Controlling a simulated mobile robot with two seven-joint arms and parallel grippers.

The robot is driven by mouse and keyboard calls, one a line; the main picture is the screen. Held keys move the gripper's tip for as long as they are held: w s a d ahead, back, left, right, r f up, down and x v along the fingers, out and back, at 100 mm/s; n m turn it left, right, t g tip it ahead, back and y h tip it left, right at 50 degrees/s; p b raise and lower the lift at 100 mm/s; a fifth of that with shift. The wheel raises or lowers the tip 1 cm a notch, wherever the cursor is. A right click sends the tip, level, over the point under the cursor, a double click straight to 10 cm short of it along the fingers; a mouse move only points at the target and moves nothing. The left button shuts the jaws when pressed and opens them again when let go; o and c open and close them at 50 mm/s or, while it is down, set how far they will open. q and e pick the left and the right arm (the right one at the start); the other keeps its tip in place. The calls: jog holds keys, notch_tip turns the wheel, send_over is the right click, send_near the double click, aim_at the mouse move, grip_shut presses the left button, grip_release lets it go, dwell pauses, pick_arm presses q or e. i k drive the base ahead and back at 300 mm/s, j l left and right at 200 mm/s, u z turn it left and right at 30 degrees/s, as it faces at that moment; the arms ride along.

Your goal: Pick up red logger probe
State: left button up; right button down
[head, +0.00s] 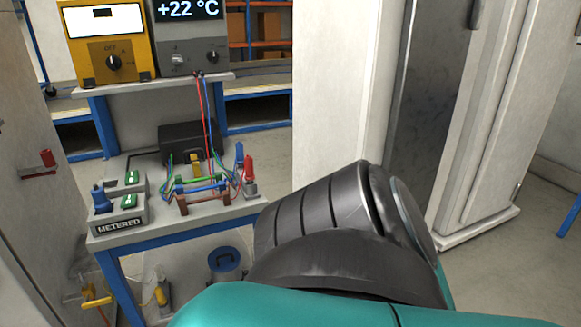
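A red probe (249,168) stands upright in a small grey holder at the right end of the bench (158,222). A blue probe (239,156) stands just behind it. Thin red and blue leads run down from the display unit (189,38), which reads +22 °C, toward the bench top. My dark grey and teal arm links fill the lower middle and right of the head view, close to the bench's right end. Neither of my grippers shows, so I cannot see what they hold.
A METERED box (118,219) with switches sits at the bench's left. A yellow meter (112,62) stands on the shelf above. A tall cabinet (428,95) stands right.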

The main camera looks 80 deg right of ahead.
aim_at(249, 176)
jog(key=z, duration=2.25)
